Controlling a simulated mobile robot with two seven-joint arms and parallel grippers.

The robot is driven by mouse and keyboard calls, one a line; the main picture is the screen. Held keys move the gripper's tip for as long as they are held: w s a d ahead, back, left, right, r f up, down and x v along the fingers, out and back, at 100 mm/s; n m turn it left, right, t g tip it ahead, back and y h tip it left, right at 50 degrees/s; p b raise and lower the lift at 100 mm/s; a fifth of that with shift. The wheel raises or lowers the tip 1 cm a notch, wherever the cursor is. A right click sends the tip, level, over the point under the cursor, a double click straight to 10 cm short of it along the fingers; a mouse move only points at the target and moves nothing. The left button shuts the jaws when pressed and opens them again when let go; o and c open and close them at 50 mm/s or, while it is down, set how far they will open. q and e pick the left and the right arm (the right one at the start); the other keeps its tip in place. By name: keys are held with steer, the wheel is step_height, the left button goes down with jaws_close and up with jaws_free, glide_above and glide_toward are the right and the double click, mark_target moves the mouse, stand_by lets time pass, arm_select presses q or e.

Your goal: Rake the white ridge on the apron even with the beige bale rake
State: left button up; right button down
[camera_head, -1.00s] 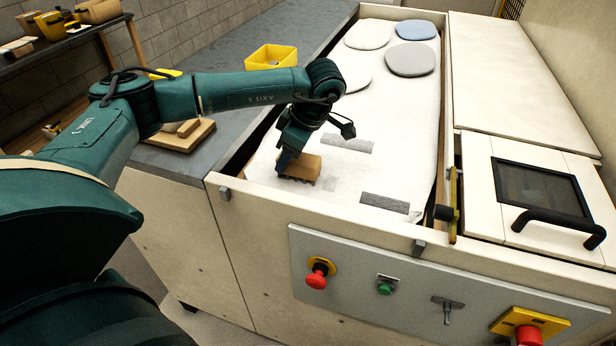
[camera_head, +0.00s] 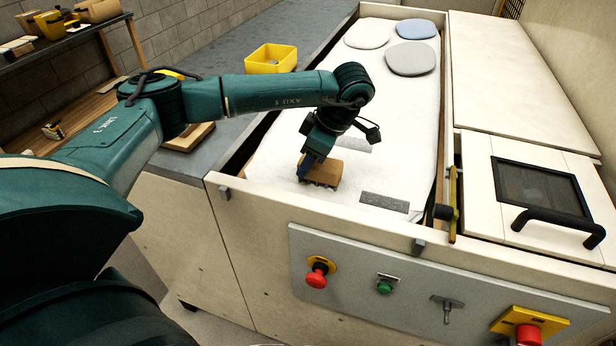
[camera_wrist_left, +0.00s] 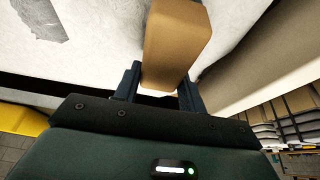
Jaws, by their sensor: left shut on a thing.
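The beige bale rake (camera_head: 326,173), a block with short teeth along its lower edge, is on or just above the white apron (camera_head: 280,165), near its front. My left gripper (camera_head: 307,167) is shut on the rake. In the left wrist view the rake (camera_wrist_left: 177,45) stands out from between the two fingers (camera_wrist_left: 160,86). I cannot make out a distinct white ridge; the white layer looks nearly flat from here. A dark grey patch (camera_head: 384,202) shows to the right of the rake. Another (camera_head: 356,145) lies behind it, partly hidden by my gripper. My right gripper is not in view.
Round pads, grey (camera_head: 411,58), blue (camera_head: 416,29) and white (camera_head: 368,35), lie at the far end. A yellow bin (camera_head: 271,59) stands on the grey counter to the left. Raised walls border the apron. A black-handled hatch (camera_head: 545,190) is at the right.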

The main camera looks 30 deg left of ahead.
mark_target(327, 163)
arm_select(q)
steer(key=shift+w+d, duration=0.25)
steer(key=shift+d, duration=0.65)
steer(key=shift+w+d, duration=0.2)
steer(key=shift+d, duration=0.7)
steer(key=shift+r+p, duration=0.55)
steer(key=shift+r, duration=0.45)
steer(key=shift+r+p, duration=1.35)
steer(key=shift+r, duration=0.75)
steer(key=shift+f, duration=0.1)
